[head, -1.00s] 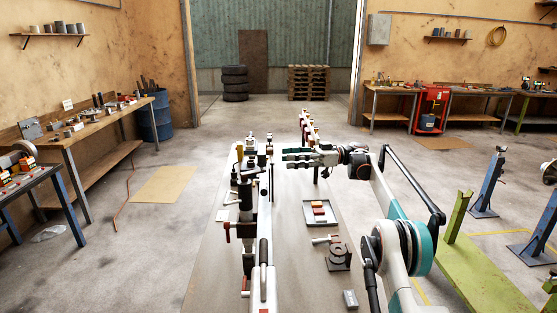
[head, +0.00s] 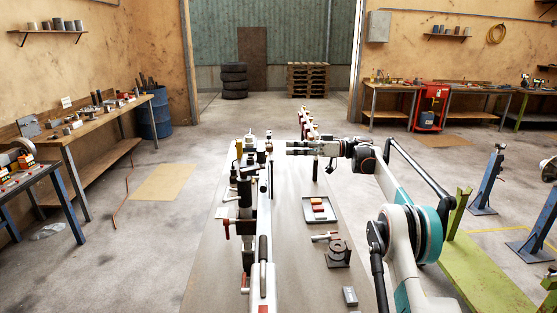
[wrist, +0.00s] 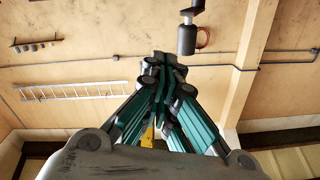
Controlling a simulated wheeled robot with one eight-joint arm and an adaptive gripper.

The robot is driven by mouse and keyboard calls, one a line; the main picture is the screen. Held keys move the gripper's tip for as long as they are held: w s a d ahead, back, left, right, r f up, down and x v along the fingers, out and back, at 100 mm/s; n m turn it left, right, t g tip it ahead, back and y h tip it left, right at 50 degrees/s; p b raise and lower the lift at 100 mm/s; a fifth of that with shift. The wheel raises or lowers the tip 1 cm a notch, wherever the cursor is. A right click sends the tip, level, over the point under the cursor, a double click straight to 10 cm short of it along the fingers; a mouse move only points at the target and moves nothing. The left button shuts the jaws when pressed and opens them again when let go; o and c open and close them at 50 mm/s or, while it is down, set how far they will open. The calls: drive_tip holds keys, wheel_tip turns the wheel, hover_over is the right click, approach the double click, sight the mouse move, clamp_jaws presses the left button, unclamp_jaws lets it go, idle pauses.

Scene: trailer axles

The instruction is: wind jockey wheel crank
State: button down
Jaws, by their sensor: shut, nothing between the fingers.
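The jockey wheel (head: 246,190) stands upright clamped beside the pale drawbar, left of centre in the head view. Small dark and pale parts show near its top, and I cannot make out the crank clearly there. My gripper (head: 288,147) is right of the jockey wheel's top, pointing left, with a gap between. In the wrist view my gripper (wrist: 164,58) has its teal fingers shut together with nothing between them. A dark cylindrical grip (wrist: 187,38) on a pale rod hangs beyond and right of the fingertips, apart from them; it may be the crank's handle.
A red-and-white post row (head: 309,125) stands behind my gripper. A green frame (head: 480,270) is at right.

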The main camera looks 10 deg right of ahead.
drive_tip(key=s+m+t+h+b, duration=0.2)
drive_tip(key=s+m+t+h, duration=0.6)
drive_tip(key=s+m+t, duration=1.25)
drive_tip(key=w+a+m+g+b, duration=0.2)
drive_tip(key=w+a+m+g, duration=0.3)
drive_tip(key=w, duration=0.9)
drive_tip(key=a+g, duration=0.2)
drive_tip(key=shift+a+f, duration=0.3)
drive_tip(key=shift+f, duration=0.05)
drive_tip(key=shift+w+n+g, duration=0.15)
drive_tip(key=shift+n+g, duration=0.1)
drive_tip(key=shift+g, duration=0.1)
drive_tip(key=shift+w+g+y, duration=0.15)
drive_tip(key=shift+g+y, duration=0.15)
drive_tip(key=shift+y, duration=0.3)
drive_tip(key=shift+w+n, duration=0.25)
drive_tip(key=shift+n, duration=0.15)
